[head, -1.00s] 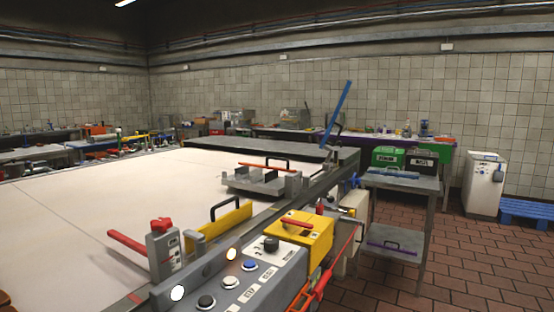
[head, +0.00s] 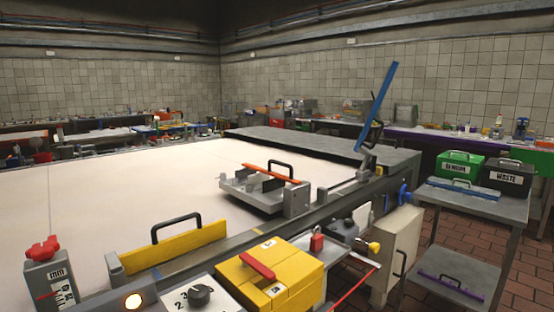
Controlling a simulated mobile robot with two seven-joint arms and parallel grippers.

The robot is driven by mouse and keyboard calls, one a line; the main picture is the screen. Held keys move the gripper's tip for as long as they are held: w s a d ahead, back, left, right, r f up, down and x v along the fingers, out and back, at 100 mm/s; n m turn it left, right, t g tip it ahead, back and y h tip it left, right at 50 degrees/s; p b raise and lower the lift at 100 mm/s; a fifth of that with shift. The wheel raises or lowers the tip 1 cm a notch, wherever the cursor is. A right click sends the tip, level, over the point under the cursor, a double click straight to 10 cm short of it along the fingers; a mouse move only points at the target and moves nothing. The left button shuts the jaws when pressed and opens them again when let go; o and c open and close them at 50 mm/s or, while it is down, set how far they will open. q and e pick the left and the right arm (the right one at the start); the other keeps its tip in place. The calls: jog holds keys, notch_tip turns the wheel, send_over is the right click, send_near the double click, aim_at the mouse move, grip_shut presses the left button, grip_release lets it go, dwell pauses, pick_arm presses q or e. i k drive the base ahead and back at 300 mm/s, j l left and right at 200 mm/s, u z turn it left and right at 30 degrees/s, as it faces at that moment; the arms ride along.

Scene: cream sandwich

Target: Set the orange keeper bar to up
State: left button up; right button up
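The orange keeper bar (head: 271,174) lies almost flat across the top of a small grey holder (head: 264,203). The holder sits on the near right edge of the pale table, with a black handle (head: 281,164) over it. A grey upright block (head: 297,199) stands at the bar's right end. Neither of my grippers is in view.
The white table top (head: 120,180) is largely bare. A yellow plate (head: 175,247), a yellow box with a red lever (head: 257,265) and a raised blue lever (head: 377,105) stand along the near edge. A side table (head: 470,200) stands at right, with tiled floor around it.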

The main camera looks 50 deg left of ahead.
aim_at(290, 179)
jog(key=i+u, duration=0.1)
jog(key=i, duration=1.35)
jog(key=i+u, duration=0.25)
jog(key=i, duration=0.45)
jog(key=i+l+u, duration=0.25)
jog(key=i, duration=0.45)
jog(key=i+u, duration=0.1)
jog(key=u, duration=0.65)
jog(key=i+u, duration=0.15)
jog(key=u, duration=0.25)
jog(key=l+u, duration=0.1)
jog(key=u, duration=1.95)
jog(key=i+l, duration=0.05)
jog(key=l, duration=0.05)
